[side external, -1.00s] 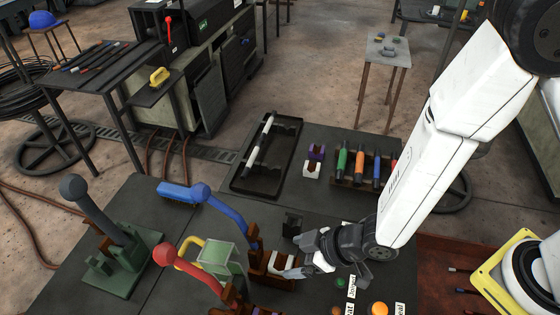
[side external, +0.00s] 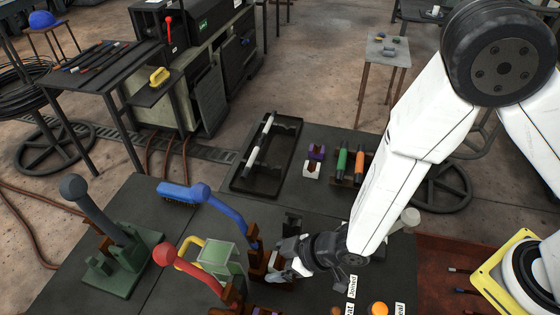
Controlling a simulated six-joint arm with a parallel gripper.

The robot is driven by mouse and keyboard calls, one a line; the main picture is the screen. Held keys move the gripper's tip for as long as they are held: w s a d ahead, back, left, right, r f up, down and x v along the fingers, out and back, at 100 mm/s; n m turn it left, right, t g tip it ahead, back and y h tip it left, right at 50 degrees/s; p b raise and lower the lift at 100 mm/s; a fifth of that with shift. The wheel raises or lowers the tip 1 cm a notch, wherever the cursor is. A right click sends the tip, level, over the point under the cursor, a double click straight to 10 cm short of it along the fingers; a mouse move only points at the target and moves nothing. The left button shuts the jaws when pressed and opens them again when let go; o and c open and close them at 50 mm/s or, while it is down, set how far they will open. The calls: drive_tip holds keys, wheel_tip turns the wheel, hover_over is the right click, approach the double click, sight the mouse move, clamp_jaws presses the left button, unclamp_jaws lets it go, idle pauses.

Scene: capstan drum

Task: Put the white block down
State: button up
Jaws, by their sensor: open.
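A white block (side external: 276,259) sits at the brown fixture (side external: 258,268) near the front middle of the bench. My gripper (side external: 281,272) is open, with its fingers right at this block. The fingers partly cover the block, and I cannot tell whether they touch it. Another white block (side external: 312,170) lies farther back on the bench, beside a purple block (side external: 317,152).
A blue-handled lever (side external: 222,210) and a red-knobbed lever (side external: 195,270) stand left of my gripper. A black tray (side external: 262,168) lies behind. Green and orange cylinders (side external: 342,160) stand in a rack. An orange button (side external: 379,309) is at the front.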

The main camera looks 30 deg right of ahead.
sight(280, 263)
drive_tip(key=shift+c, duration=0.2)
clamp_jaws()
drive_tip(key=shift+r, duration=0.15)
wheel_tip(280, 263, up, 10)
idle(1.0)
idle(0.5)
